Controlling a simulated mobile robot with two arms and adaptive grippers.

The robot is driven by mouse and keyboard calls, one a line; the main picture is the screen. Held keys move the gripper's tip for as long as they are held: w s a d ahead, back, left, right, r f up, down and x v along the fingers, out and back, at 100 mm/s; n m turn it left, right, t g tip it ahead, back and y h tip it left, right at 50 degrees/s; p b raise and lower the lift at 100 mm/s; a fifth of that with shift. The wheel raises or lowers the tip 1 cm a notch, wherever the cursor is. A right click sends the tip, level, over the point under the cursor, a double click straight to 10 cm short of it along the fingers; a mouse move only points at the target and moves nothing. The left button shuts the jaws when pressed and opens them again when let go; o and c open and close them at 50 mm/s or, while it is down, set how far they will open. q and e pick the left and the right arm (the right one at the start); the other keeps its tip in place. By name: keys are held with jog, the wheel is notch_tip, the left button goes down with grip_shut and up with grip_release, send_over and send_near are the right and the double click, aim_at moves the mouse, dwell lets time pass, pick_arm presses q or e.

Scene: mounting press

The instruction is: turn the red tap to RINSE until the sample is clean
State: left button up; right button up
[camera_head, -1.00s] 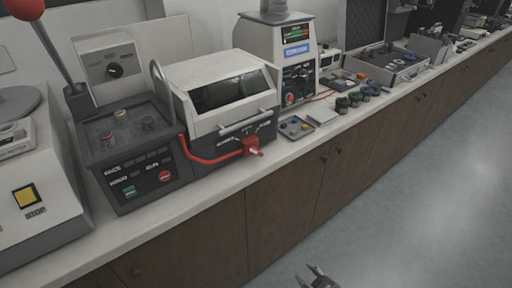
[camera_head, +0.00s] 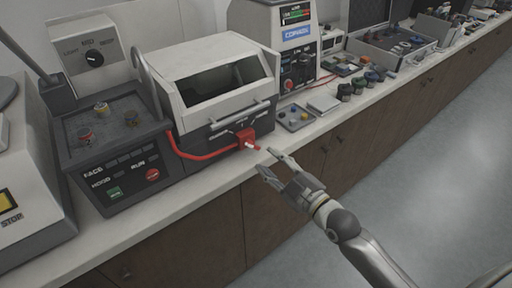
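The red tap (camera_head: 247,140) is on the lower front right of the white-hooded machine (camera_head: 210,80), with a red hose (camera_head: 195,154) running to it from the left. Its small lever points toward the front right. My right gripper (camera_head: 266,161) is open, its two fingers spread just in front of and below the tap, over the counter edge. It looks empty, and I cannot tell whether a fingertip touches the lever. The hood is down, and the sample cannot be made out behind its dark window. My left gripper is not in view.
A control unit (camera_head: 122,168) with green and red buttons stands left of the hood. A small grey tray (camera_head: 295,124) lies right of the tap, near the taller white machine (camera_head: 280,45). Dark cabinets (camera_head: 205,225) run below the counter; the floor in front is clear.

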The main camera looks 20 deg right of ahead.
aim_at(254, 147)
jog(key=x, duration=0.7)
jog(key=shift+f, duration=0.1)
grip_shut()
